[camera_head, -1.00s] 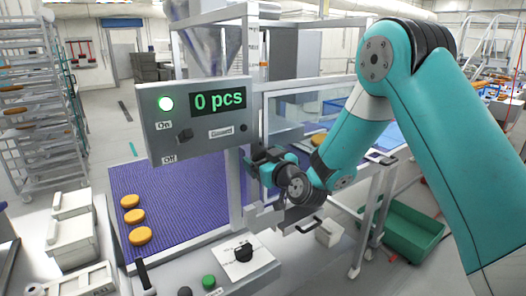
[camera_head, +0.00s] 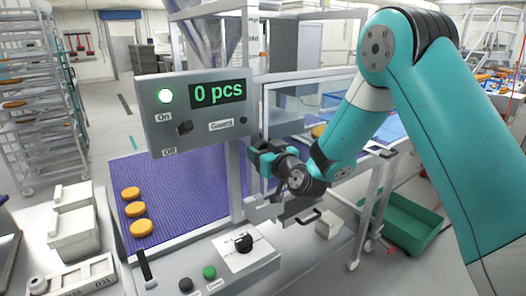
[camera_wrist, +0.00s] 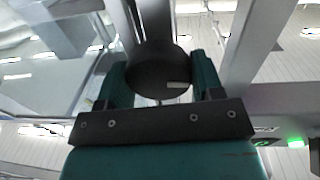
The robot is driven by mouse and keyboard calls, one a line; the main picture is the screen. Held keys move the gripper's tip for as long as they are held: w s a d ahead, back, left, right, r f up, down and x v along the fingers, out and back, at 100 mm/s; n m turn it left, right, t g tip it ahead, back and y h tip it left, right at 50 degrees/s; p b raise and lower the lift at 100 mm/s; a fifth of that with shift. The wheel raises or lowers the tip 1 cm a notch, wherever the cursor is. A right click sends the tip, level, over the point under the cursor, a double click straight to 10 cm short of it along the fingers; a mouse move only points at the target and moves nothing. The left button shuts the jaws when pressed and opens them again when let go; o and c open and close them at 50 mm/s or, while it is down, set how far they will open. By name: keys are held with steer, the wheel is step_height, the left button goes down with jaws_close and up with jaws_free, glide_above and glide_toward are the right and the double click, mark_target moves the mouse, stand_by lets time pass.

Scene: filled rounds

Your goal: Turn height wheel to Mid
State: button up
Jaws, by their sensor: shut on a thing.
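The height wheel (camera_wrist: 160,72) is a dark round knob with a small pale mark, seen in the wrist view between the two teal fingers. My gripper (camera_wrist: 160,80) is shut on it, with a finger on each side. In the head view my gripper (camera_head: 258,153) is at the upright column just right of the control panel, and the wheel is hidden there. A height scale (camera_head: 253,38) with "High" at its top runs up the column; its lower labels are too small to read surely.
The control panel (camera_head: 160,130) reading "0 pcs" stands close left of my gripper. A purple belt (camera_head: 180,185) carries several round orange-brown pieces at left. A lower box with a black knob (camera_head: 243,243) and buttons is in front. A green crate (camera_head: 405,222) is at right.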

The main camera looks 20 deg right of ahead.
steer(key=m, duration=0.4)
steer(key=shift+d, duration=0.1)
steer(key=m, duration=0.4)
steer(key=shift+d+m+g, duration=0.1)
steer(key=shift+m+g, duration=0.2)
steer(key=m, duration=0.4)
steer(key=shift+w+f+y, duration=0.1)
steer(key=shift+y, duration=0.2)
steer(key=shift+m, duration=1.5)
steer(key=o, duration=0.9)
